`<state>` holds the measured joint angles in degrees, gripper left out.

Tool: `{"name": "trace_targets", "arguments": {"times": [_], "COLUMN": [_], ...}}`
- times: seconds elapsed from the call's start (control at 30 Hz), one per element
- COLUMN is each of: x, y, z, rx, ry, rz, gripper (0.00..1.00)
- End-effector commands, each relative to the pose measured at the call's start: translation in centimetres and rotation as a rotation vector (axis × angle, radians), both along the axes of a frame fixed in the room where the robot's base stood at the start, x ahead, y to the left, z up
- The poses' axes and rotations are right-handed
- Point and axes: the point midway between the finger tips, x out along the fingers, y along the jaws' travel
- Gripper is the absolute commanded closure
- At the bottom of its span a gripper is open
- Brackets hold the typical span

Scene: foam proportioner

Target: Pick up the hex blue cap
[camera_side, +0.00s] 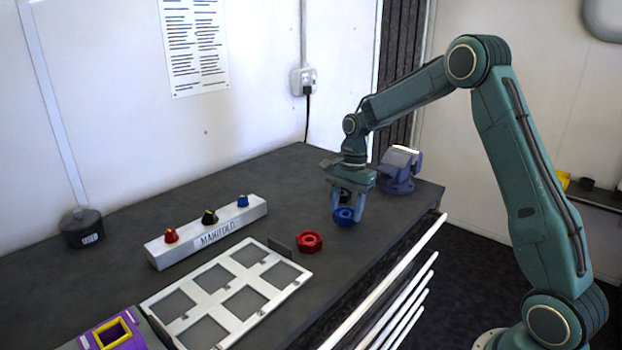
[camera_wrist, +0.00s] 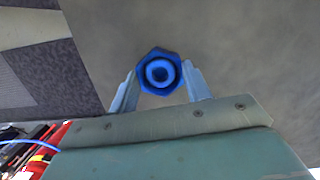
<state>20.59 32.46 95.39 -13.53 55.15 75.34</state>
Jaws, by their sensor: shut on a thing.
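The hex blue cap (camera_side: 344,215) is between the fingers of my gripper (camera_side: 346,206), over the right part of the dark bench. In the wrist view the blue cap (camera_wrist: 159,72) shows its hexagonal outline and round centre, with a finger of my gripper (camera_wrist: 159,84) against each side. The gripper is shut on the cap and points down. Whether the cap touches the bench top or is slightly above it, I cannot tell.
A red hex cap (camera_side: 309,242) lies left of the gripper, by a small dark plate (camera_side: 281,248). A white frame tray (camera_side: 225,335) and the manifold block (camera_side: 207,234) stand farther left. A blue-grey vise (camera_side: 399,170) stands close behind. White rails (camera_side: 390,281) run along the front edge.

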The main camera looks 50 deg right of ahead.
Motion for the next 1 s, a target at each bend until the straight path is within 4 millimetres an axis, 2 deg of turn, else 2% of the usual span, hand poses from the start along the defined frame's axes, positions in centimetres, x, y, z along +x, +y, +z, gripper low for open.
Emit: {"name": "trace_targets", "arguments": {"times": [0.3,0.5,0.7,1.0], "x": [0.1,0.0,0.0,0.0], "y": [0.0,0.0,0.0,0.0], "z": [4.9,7.3,8.3,8.3], "rx": [-0.001,0.000,0.000,0.000], "ry": [-0.005,-0.003,-0.001,-0.001], "rz": [0.000,-0.001,0.000,0.000], "gripper": [0.76,0.76,0.76,0.76]}}
